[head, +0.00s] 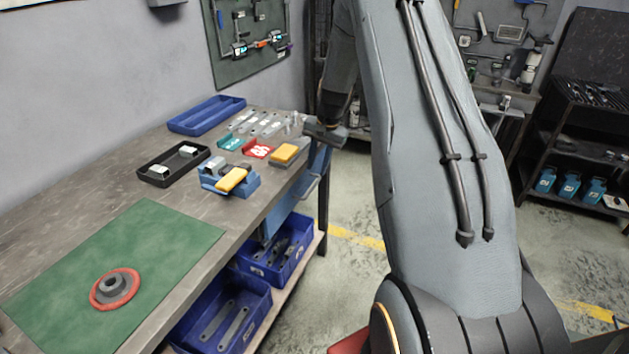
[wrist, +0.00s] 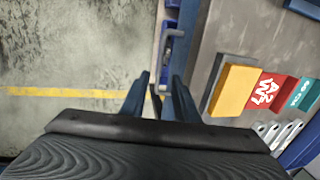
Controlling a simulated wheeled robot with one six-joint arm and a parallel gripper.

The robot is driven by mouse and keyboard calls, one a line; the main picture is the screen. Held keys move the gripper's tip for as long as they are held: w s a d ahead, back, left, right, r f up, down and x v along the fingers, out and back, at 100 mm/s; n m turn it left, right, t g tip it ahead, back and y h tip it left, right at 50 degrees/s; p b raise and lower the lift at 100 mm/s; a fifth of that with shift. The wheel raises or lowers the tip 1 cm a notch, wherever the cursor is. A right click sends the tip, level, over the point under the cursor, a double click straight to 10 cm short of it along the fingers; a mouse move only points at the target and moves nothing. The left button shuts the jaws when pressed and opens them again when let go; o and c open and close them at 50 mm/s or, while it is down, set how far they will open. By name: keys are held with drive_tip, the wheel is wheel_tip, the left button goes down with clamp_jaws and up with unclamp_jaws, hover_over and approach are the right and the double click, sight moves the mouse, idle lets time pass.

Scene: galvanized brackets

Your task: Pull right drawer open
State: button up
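The blue drawer unit (head: 284,207) hangs under the front edge of the workbench, and a grey bar handle (head: 311,187) shows on its front. In the wrist view a grey bar handle (wrist: 171,46) stands out from a blue front, beyond my fingertips. I cannot tell which drawer it belongs to. My gripper (wrist: 159,88) points down at the bench's front edge, its two dark blue fingers apart. A narrow strip of blue and dark parts shows between them; whether a handle lies there I cannot tell. In the head view my arm and wrist partly hide this spot. The drawers look closed.
On the workbench (head: 150,185) sit a grey block with a yellow pad (head: 286,152), a red block (head: 257,149), a teal block (head: 231,143) and a blue fixture (head: 215,181). Blue bins (head: 225,310) stand on the shelf below. The floor in front is clear.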

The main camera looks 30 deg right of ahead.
sight(313, 186)
drive_tip(key=shift+w+a+f+p, duration=0.2)
drive_tip(key=shift+f+p, duration=0.15)
drive_tip(key=shift+f, duration=0.9)
drive_tip(key=shift+w+a+f+p, duration=0.1)
drive_tip(key=shift+w+f+p, duration=0.15)
drive_tip(key=shift+f, duration=0.95)
drive_tip(key=shift+w+a+f+p, duration=0.15)
drive_tip(key=shift+f+p, duration=0.25)
drive_tip(key=shift+f, duration=0.85)
clamp_jaws()
